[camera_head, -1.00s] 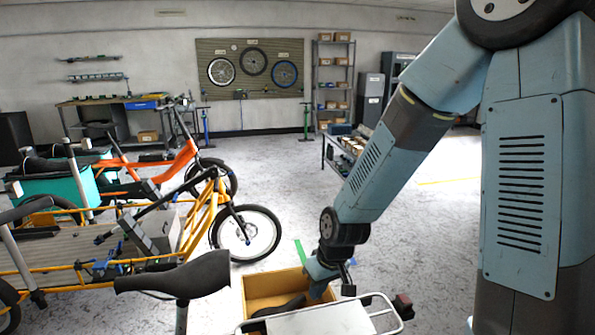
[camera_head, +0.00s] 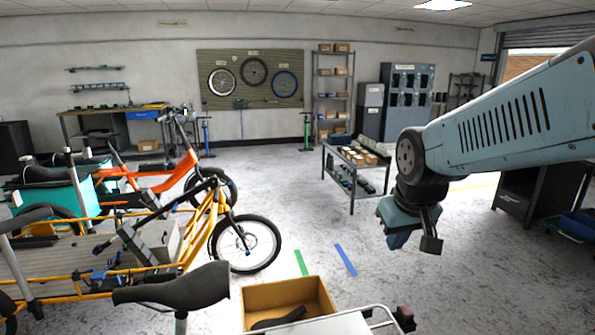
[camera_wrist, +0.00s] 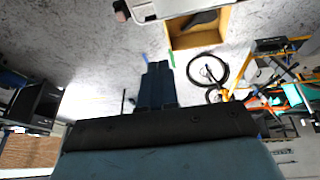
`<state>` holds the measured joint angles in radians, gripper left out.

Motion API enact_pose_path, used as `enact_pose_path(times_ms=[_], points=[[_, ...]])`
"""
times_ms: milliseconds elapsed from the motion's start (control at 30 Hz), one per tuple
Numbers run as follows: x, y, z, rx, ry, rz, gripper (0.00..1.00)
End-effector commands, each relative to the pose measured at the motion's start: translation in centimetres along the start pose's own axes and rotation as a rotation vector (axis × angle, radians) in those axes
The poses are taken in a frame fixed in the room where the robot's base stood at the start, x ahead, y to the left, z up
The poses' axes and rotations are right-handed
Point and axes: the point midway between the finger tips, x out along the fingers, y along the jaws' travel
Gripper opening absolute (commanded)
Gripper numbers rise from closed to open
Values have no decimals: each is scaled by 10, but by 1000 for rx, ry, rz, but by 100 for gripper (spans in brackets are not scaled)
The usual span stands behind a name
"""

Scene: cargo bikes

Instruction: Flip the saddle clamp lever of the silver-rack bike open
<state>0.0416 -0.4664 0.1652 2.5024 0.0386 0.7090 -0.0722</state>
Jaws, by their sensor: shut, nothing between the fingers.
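The silver rack (camera_head: 350,322) shows at the bottom edge of the head view, with a dark red block at its right end. It also shows at the top of the wrist view (camera_wrist: 165,8). A black saddle (camera_head: 175,289) on a silver post stands to its left; I cannot tell which bike it belongs to. No saddle clamp lever can be made out. My gripper (camera_head: 412,241) hangs in the air above the floor, to the right of and well apart from the rack. In the wrist view its dark blue fingers (camera_wrist: 157,85) are together, with nothing between them.
A wooden box (camera_head: 290,293) with a dark, curved thing inside stands behind the rack. Yellow (camera_head: 198,240) and orange (camera_head: 150,178) cargo bikes are at left. A parts table (camera_head: 352,172) stands behind my gripper.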

Motion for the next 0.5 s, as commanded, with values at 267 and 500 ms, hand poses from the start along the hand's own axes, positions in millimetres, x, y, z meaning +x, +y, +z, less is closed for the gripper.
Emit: enact_pose_path(times_ms=[267,500], points=[[-62,27,31,112,71,12,0],[-85,37,49,164,96,7,0]])
